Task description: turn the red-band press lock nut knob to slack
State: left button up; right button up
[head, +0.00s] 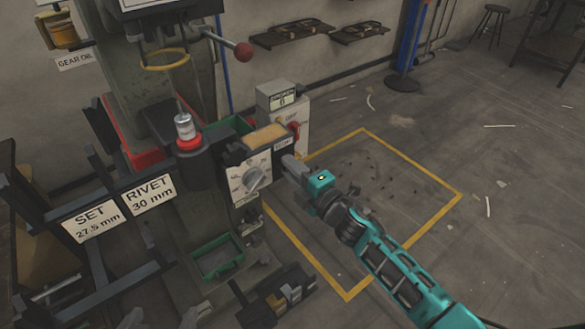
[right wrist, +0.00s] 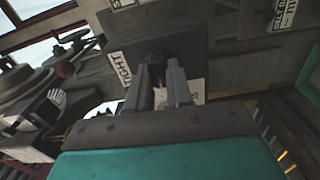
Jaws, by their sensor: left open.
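The red-band press (head: 133,152) stands at the left of the head view, with a red edge on its body. The side of its dark front box carries a plate lettered TIGHT (right wrist: 125,68), seen in the right wrist view, with a partly covered white label (right wrist: 193,92). The lock nut knob there is mostly hidden by my right gripper. My right gripper (head: 290,163) is at that box's right side; its two fingers (right wrist: 160,75) stand apart over the plate, and their grip on the knob is unclear.
A counter box (head: 283,100) with a red switch stands behind my right gripper. A green tray (head: 217,258) sits below. Sign boards (head: 148,192) stand at the left.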

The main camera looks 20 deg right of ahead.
jog(key=shift+o, duration=1.4)
pick_arm(q)
jog(key=shift+s+f, duration=0.2)
jog(key=shift+f, duration=0.05)
pick_arm(e)
jog(key=shift+o, duration=0.4)
jog(key=shift+s, duration=0.1)
pick_arm(q)
jog(key=shift+w+a+r+p, duration=0.1)
jog(key=shift+r+p, duration=0.2)
pick_arm(e)
jog(key=v, duration=1.2)
jog(key=shift+s+d, duration=0.2)
jog(key=shift+s, duration=0.1)
